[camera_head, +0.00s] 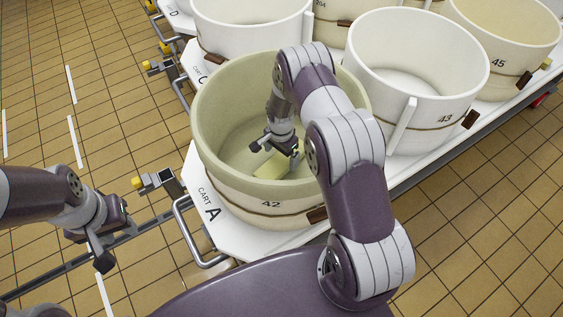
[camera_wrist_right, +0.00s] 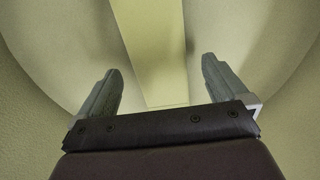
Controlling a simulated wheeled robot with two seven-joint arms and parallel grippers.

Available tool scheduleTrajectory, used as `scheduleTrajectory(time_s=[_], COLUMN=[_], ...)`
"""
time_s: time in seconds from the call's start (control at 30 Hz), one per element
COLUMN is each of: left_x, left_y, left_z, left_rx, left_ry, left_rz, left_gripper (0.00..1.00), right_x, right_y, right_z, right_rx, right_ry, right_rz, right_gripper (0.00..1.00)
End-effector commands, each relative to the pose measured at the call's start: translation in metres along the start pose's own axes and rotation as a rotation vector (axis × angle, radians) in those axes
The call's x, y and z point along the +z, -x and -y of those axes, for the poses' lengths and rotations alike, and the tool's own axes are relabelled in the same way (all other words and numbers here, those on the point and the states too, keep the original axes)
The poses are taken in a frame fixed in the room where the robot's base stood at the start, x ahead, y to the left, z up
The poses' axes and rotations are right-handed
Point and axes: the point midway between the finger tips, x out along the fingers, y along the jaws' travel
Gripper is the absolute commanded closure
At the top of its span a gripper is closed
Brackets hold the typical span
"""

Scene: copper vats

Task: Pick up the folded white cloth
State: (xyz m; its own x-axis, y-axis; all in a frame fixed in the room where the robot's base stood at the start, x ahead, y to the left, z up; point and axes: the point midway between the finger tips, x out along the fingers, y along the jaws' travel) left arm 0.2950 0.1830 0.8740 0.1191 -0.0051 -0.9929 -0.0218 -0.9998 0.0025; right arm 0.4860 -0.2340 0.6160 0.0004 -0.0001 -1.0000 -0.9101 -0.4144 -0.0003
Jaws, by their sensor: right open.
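The folded cloth (camera_head: 270,168) looks pale yellow here. It lies inside the tub marked 42 (camera_head: 240,196), partly hidden by my right gripper and arm. My right gripper (camera_head: 275,148) reaches down into this tub, over the cloth. In the right wrist view its two grey fingers (camera_wrist_right: 161,75) are spread apart. There the cloth (camera_wrist_right: 152,40) shows as a flat pale strip beyond and between the fingertips; I see no contact. My left gripper (camera_head: 98,252) hangs over the floor left of the cart; its jaw gap is not clear.
The tub wall surrounds my right gripper. Tub 43 (camera_head: 420,70) and several other tubs stand behind and right. Tiled floor at left is mostly open.

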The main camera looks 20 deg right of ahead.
Motion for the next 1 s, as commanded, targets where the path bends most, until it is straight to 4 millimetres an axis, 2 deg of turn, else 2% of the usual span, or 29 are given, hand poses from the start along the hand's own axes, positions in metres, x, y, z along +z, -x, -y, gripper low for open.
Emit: scheduleTrajectory(time_s=[0.03,0.13,0.4,0.47,0.5,0.6,0.87,1.0], left_x=[0.000,0.000,0.000,0.000,0.000,0.000,0.000,0.000], left_y=[-0.001,-0.003,-0.003,-0.003,-0.003,-0.003,-0.002,0.002], left_z=[0.000,0.000,0.000,0.000,0.000,0.000,0.000,0.000], left_rx=[0.000,0.000,0.000,0.000,0.000,0.000,0.000,0.000], left_ry=[0.000,0.000,0.000,0.000,0.000,0.000,0.000,0.000], left_rz=[0.000,0.000,0.000,0.000,0.000,0.000,0.000,0.000], left_gripper=[0.61,0.61,0.61,0.61,0.61,0.61,0.61,0.61], right_x=[-0.002,-0.002,-0.002,-0.002,-0.002,-0.002,-0.002,-0.003], right_y=[-0.011,-0.026,-0.030,-0.030,-0.030,-0.030,-0.026,0.003], right_z=[-0.002,-0.001,-0.001,-0.001,-0.001,-0.001,0.000,0.001], right_rx=[0.002,0.001,-0.001,-0.001,-0.001,-0.001,-0.002,-0.005], right_ry=[0.000,0.001,0.002,0.002,0.002,0.001,0.001,0.001], right_rz=[0.001,0.001,0.000,0.000,0.000,0.000,-0.001,-0.003], right_gripper=[0.00,0.00,0.00,0.20,0.33,0.60,0.60,0.60])
